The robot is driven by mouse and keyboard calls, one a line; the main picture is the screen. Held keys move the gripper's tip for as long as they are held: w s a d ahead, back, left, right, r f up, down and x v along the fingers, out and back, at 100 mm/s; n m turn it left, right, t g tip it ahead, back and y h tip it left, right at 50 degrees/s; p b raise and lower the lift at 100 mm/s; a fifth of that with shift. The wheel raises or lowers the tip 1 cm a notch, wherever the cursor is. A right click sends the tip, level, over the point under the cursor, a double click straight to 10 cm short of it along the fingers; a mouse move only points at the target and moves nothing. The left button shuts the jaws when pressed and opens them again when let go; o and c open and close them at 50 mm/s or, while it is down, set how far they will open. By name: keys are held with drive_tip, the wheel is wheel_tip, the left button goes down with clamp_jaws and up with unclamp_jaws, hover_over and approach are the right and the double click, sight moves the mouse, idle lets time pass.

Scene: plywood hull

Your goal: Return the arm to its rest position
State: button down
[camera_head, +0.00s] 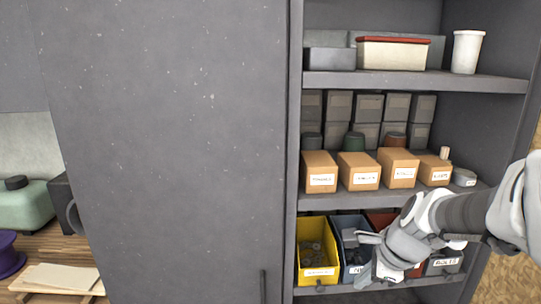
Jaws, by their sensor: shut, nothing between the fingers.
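My gripper (364,262) is at the lower right, in front of the bottom shelf of the grey cabinet (290,120). Its arm comes in from the right edge. The fingers are shut with nothing seen between them. The gripper covers part of the blue-grey bin and the red bin behind it. From this one view I cannot tell how far the fingers are from the bins.
The bottom shelf holds a yellow bin (316,272), a blue-grey bin (349,238), a red bin (381,220) and a dark bin (445,262). Labelled cardboard boxes (358,172) stand above. A grey door panel (170,150) fills the left-centre. A wooden bench (40,250) is far left.

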drive_tip(key=s+a+r+n+h+b, duration=0.1)
drive_tip(key=s+a+r+n, duration=0.1)
drive_tip(key=s+n, duration=0.5)
drive_tip(key=s+a+r+n+b, duration=0.1)
drive_tip(key=s+a+r+n, duration=0.1)
drive_tip(key=s+n, duration=0.6)
drive_tip(key=shift+a+n+t+h, duration=0.3)
drive_tip(key=shift+n+t+h, duration=0.1)
drive_tip(key=shift+n, duration=2.7)
